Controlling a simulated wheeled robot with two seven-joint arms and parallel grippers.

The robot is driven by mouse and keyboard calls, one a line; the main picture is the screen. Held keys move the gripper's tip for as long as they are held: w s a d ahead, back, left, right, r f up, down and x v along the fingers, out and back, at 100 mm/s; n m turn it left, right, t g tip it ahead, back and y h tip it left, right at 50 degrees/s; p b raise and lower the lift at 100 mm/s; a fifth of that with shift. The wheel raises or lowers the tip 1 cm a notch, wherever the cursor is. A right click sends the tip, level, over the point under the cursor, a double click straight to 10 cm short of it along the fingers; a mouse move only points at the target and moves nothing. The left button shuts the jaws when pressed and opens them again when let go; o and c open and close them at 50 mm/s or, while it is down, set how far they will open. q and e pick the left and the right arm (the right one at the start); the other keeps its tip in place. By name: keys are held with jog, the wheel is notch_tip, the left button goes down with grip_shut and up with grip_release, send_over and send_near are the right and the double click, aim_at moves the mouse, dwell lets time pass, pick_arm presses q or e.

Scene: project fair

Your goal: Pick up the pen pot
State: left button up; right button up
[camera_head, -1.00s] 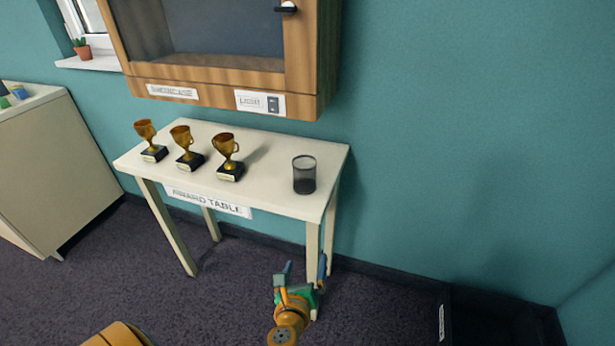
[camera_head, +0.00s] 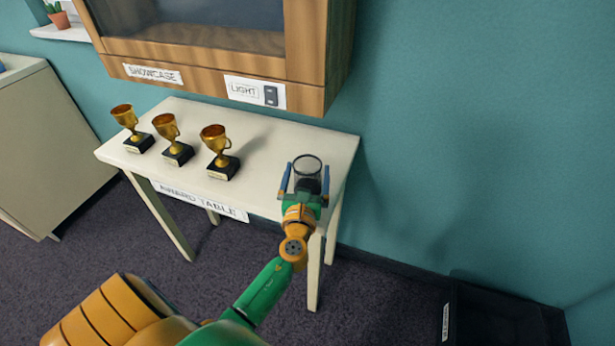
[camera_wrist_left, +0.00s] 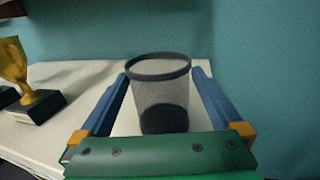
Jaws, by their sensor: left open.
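The pen pot (camera_head: 308,168) is a dark mesh cup with a black rim and dark base. It stands upright near the right end of the white award table (camera_head: 262,140). My left gripper (camera_head: 305,176) is open, with one blue finger on each side of the pot. In the left wrist view the pot (camera_wrist_left: 160,90) sits between the two spread fingers (camera_wrist_left: 165,100), with light gaps beside its lower part. The pot's lower front is hidden by the gripper in the head view. My right gripper is not in view.
Three gold trophies (camera_head: 220,160) on black bases stand on the table to the left of the pot. A wooden showcase (camera_head: 305,95) hangs on the wall above. A dark bin (camera_head: 490,315) stands on the floor at the lower right.

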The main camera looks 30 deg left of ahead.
pick_arm(q)
jog(key=shift+w+a+f, duration=0.15)
jog(key=shift+w+a, duration=0.05)
jog(key=shift+w, duration=0.2)
jog(key=shift+s, duration=0.15)
jog(key=c, duration=1.2)
